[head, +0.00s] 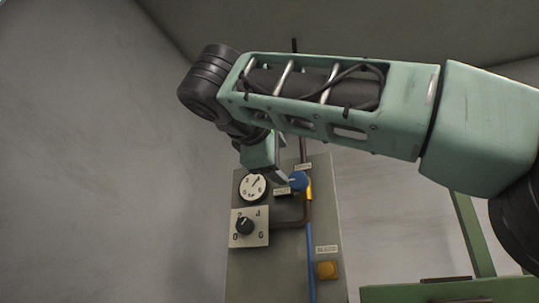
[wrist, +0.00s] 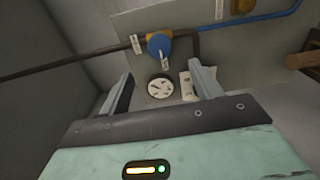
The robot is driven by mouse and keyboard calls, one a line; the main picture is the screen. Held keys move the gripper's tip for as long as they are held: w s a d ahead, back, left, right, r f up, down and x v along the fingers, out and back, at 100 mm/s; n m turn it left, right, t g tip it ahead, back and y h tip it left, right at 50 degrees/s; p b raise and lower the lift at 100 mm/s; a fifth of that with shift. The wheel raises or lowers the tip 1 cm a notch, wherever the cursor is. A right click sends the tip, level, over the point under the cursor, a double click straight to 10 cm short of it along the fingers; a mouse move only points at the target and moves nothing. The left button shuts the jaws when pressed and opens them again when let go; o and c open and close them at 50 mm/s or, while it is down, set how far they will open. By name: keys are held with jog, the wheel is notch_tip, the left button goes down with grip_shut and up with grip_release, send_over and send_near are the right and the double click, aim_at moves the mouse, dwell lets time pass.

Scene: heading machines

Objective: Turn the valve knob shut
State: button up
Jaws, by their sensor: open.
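The blue valve knob (head: 298,181) sits on a pipe at the upper part of a grey panel. It also shows in the wrist view (wrist: 159,44), at the top middle, with a pale pointer mark on it. My gripper (wrist: 161,70) is open and empty, its two fingers spread apart. In the wrist view the knob appears just above the gap between the fingertips, apart from them. In the head view my gripper (head: 280,172) overlaps the knob's left side in the picture; I cannot tell the exact distance.
A round white gauge (head: 253,187) is left of the knob. Below it is a black dial knob (head: 244,226) on a white numbered plate. A yellow-orange button (head: 328,270) is lower right on the panel (head: 270,275). A blue pipe (head: 310,255) runs down. A green frame (head: 473,235) stands right.

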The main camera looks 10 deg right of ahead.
jog(key=shift+v, duration=2.15)
jog(key=w+a+f+n+g+y+b, duration=0.1)
jog(key=w+a+f+n+y+b, duration=0.15)
jog(key=f, duration=0.75)
jog(key=w+a+f+n+g+y+b, duration=0.1)
jog(key=w+a+f+n+y, duration=0.2)
jog(key=f, duration=0.6)
notch_tip(320, 180, down, 19)
jog(key=s+g+y+b, duration=0.1)
jog(key=s+g+y, duration=0.2)
jog(key=g, duration=0.1)
jog(key=s+d+f+m+g+y+b, duration=0.1)
jog(key=s+d+f+m+g, duration=0.2)
jog(key=s+f, duration=0.3)
jog(key=s+d+f+m+g+b, duration=0.2)
jog(key=s+f, duration=0.5)
jog(key=f, duration=0.8)
jog(key=s+d+f+m+g+y+b, duration=0.1)
jog(key=s+d+f+m+g, duration=0.2)
jog(key=f, duration=0.8)
jog(key=s+d, duration=0.2)
jog(key=s, duration=0.2)
jog(key=shift+s+m+g+y+b, duration=0.25)
jog(key=shift+m+g+y+b, duration=0.05)
jog(key=shift+m+y, duration=0.05)
